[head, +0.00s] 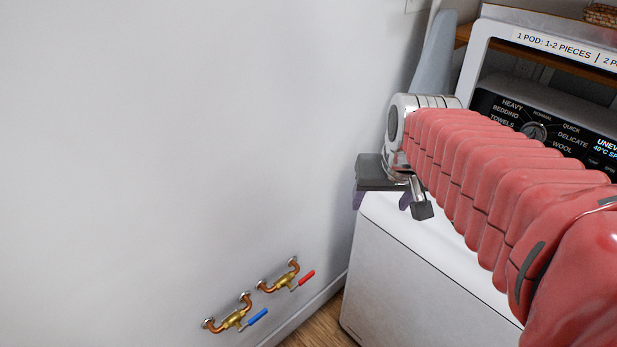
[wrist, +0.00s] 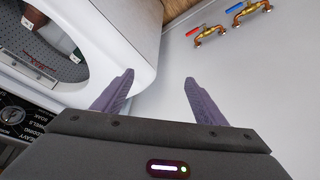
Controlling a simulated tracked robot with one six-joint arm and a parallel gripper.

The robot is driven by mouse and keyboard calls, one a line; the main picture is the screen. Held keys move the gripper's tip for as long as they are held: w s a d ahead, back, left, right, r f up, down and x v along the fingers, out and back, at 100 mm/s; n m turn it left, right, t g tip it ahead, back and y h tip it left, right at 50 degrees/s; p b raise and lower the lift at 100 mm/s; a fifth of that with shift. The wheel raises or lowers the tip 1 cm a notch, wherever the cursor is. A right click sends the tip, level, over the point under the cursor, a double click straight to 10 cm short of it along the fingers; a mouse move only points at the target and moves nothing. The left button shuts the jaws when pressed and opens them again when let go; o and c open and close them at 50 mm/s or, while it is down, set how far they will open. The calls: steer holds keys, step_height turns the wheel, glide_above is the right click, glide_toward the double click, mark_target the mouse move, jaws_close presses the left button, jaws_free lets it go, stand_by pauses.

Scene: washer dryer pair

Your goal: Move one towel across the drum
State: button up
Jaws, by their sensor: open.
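My gripper (head: 382,200) is open and empty above the left edge of the white washer (head: 430,280) in the head view. In the wrist view its two purple fingers (wrist: 158,82) stand apart with nothing between them. The washer's drum (wrist: 55,40) shows at the upper left of the wrist view as a grey perforated bowl inside a white rim, to the left of the fingers. Dark items, one brownish with a white tag (wrist: 28,17), lie in the drum; I cannot tell which are towels. My red arm hides most of the washer's top in the head view.
A control panel with a dial (head: 535,131) reads "UNEV… 40°C". A sign (head: 560,45) above it reads "1 POD: 1-2 PIECES". Taps with a blue and a red handle (head: 290,280) stick out from the white wall (head: 180,140). The space left of the washer is open.

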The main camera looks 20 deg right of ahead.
steer(key=s+a+n+t+y, duration=0.1)
steer(key=s+a+n, duration=0.2)
steer(key=s+a, duration=0.5)
steer(key=a, duration=0.3)
steer(key=shift+s+f, duration=0.15)
steer(key=shift+f, duration=0.05)
steer(key=shift+a, duration=0.1)
